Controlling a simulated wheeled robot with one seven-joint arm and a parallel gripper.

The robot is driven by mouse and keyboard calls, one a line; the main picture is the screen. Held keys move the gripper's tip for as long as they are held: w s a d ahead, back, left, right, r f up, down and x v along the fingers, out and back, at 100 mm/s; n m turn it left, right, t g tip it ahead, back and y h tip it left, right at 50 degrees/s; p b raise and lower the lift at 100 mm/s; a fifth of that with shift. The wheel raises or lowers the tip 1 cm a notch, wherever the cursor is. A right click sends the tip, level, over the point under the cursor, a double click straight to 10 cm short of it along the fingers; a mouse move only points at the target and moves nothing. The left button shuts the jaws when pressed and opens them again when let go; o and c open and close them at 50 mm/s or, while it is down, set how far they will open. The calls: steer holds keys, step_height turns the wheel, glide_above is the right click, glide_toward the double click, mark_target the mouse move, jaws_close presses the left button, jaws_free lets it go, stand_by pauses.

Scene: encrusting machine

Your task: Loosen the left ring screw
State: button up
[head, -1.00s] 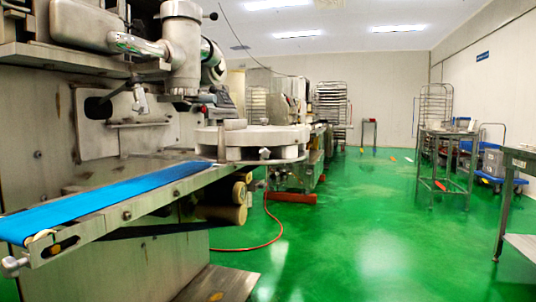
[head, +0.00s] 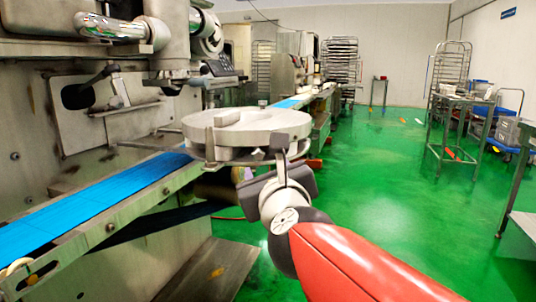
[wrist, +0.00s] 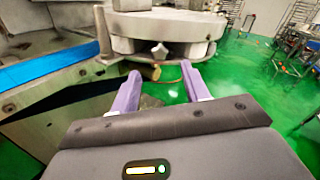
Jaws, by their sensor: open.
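In the head view a small knob (head: 258,155) shows under the edge of the same round ring (head: 245,134). I cannot tell for certain whether this knob is the left ring screw. My gripper (wrist: 161,70) is open, with two purple fingers apart and nothing between them. The fingers point toward the knob, just short of it.
A blue conveyor belt (head: 90,205) runs along the left, its metal frame below the ring. An upright metal post (wrist: 103,30) stands left of the knob in the wrist view. The machine body (head: 40,120) fills the left.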

mark_target(258, 156)
steer(key=w, duration=0.4)
steer(key=w+a, duration=0.1)
steer(key=w, duration=0.1)
steer(key=shift+w+a+f, duration=0.1)
steer(key=shift+w, duration=0.2)
steer(key=c, duration=1)
